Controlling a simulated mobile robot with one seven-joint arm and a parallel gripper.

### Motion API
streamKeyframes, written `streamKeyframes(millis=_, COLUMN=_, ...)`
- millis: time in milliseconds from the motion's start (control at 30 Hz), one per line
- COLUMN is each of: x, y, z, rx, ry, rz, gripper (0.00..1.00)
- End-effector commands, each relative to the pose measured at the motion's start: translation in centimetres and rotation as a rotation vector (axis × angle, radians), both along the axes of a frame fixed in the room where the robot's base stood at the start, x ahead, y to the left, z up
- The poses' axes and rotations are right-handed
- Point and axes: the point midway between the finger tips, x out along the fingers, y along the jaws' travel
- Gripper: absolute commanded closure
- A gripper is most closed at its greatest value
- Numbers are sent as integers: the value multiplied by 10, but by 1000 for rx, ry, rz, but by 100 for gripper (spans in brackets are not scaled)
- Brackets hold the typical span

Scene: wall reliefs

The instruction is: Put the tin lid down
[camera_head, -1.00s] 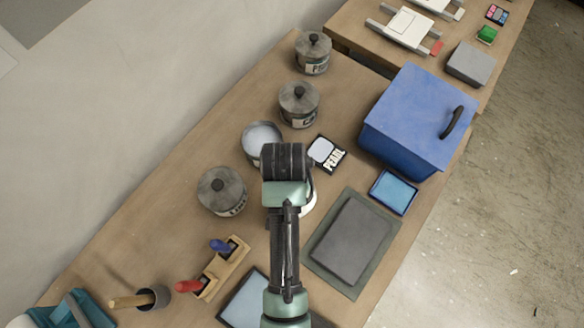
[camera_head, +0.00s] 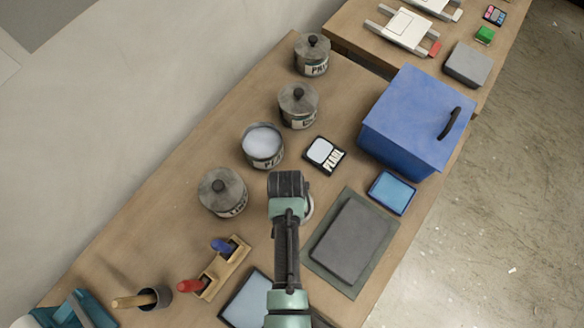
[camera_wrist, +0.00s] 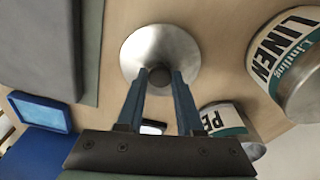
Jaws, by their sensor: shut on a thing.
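The round silver-grey tin lid (camera_wrist: 160,48) has a dark knob, which sits between the two fingertips of my gripper (camera_wrist: 160,76) in the wrist view. My gripper is shut on that knob. In the head view my wrist (camera_head: 288,186) hides most of the lid; only a pale edge shows at its right. The lid is over bare table between the open tin and the grey slab. I cannot tell whether it touches the table. The open tin (camera_head: 262,146), with pale contents, stands up and left of my wrist; its label, starting "PE", shows in the wrist view (camera_wrist: 222,119).
A lidded tin (camera_head: 223,191) stands left of my wrist, and two more (camera_head: 299,106) (camera_head: 312,55) stand farther up. A pearl sample card (camera_head: 324,155), blue pad (camera_head: 391,192), grey slab (camera_head: 351,238) and blue box (camera_head: 415,120) lie to the right. A tool rack (camera_head: 221,267) is lower left.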

Motion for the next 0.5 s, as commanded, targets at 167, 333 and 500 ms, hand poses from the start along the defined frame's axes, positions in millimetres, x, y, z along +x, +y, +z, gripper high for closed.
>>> streamKeyframes(millis=167, x=0, y=0, z=-2, rx=0, ry=0, rz=0, gripper=100)
streamKeyframes(millis=333, x=0, y=0, z=-3, rx=0, ry=0, rz=0, gripper=46)
streamKeyframes(millis=500, x=0, y=0, z=-3, rx=0, ry=0, rz=0, gripper=35)
